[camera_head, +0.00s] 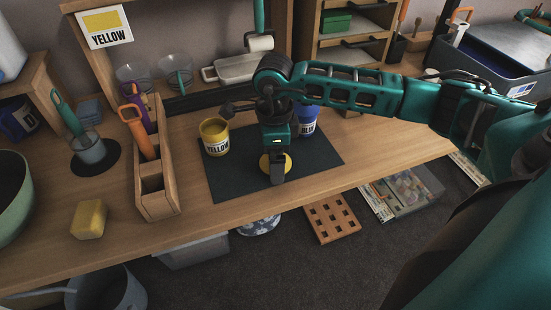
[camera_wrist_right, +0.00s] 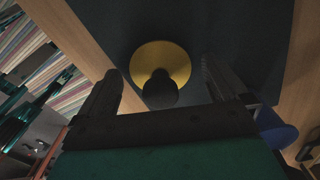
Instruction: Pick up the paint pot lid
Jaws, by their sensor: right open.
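The paint pot lid (camera_head: 266,163) is a yellow disc lying on the dark mat (camera_head: 228,181), partly hidden by my right gripper (camera_head: 278,176). In the right wrist view the yellow lid (camera_wrist_right: 160,57) shows a dark round knob (camera_wrist_right: 160,88). My right gripper (camera_wrist_right: 170,90) is open there, its two fingers apart on either side of the knob, with nothing held. I cannot tell whether the fingers touch the lid. A yellow paint pot (camera_head: 215,139) labelled YELLOW stands to the left of the lid. My left gripper is not in view.
A blue paint pot (camera_head: 307,122) stands just behind my right gripper, partly hidden. A wooden tool holder (camera_head: 155,190) with upright tools and a yellow block (camera_head: 89,220) are to the left. The table's front edge is close to the mat.

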